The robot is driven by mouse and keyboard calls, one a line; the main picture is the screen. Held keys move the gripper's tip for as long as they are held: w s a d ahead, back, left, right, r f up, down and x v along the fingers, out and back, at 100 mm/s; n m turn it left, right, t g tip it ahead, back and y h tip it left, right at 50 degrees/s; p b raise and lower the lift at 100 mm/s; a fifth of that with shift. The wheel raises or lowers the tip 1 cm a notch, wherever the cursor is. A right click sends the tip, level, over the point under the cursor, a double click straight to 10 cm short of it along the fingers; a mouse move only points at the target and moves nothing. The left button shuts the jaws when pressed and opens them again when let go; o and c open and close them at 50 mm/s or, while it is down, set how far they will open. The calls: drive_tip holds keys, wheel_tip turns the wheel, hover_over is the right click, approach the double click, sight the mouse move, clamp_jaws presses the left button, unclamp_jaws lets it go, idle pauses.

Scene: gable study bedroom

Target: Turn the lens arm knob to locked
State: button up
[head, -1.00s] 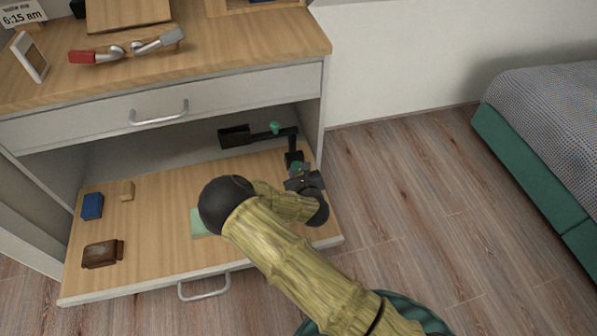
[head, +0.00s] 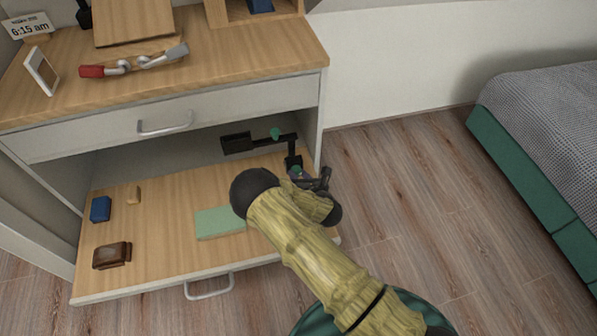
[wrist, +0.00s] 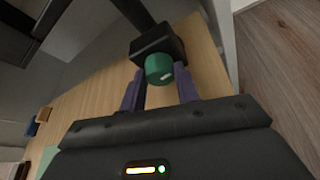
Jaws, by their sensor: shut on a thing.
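The black lens arm (head: 288,138) stands at the back right of the pulled-out drawer shelf. It has a green knob (head: 275,133) on its upper bar and another green knob (head: 296,170) low near its base. In the wrist view, the low green knob (wrist: 158,68) sits on a black block (wrist: 160,46) and has a pale mark on its face. My gripper (wrist: 160,90) has its purple fingers on either side of this knob and is shut on it. In the head view, my gripper (head: 299,174) is partly hidden by my wrist. No locked marking is readable.
The open drawer (head: 160,240) also holds a green block (head: 219,222), a blue block (head: 100,209), a brown item (head: 112,255) and a small wooden piece (head: 134,195). The upper drawer (head: 190,122) hangs above. Clear floor lies right, toward the bed (head: 560,130).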

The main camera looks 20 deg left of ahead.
drive_tip(key=shift+d+m+y+p, duration=0.1)
drive_tip(key=shift+m+y+p, duration=0.55)
drive_tip(key=shift+m, duration=0.35)
drive_tip(key=o, duration=1)
drive_tip(key=shift+c, duration=0.2)
drive_tip(key=p+v, duration=0.3)
drive_tip(key=v, duration=0.5)
drive_tip(key=p+v, duration=0.2)
drive_tip(key=v, duration=0.7)
drive_tip(key=shift+w+d+r+p, duration=0.1)
drive_tip(key=shift+d+r+p, duration=0.15)
drive_tip(key=shift+p, duration=0.15)
drive_tip(key=shift+a, duration=0.1)
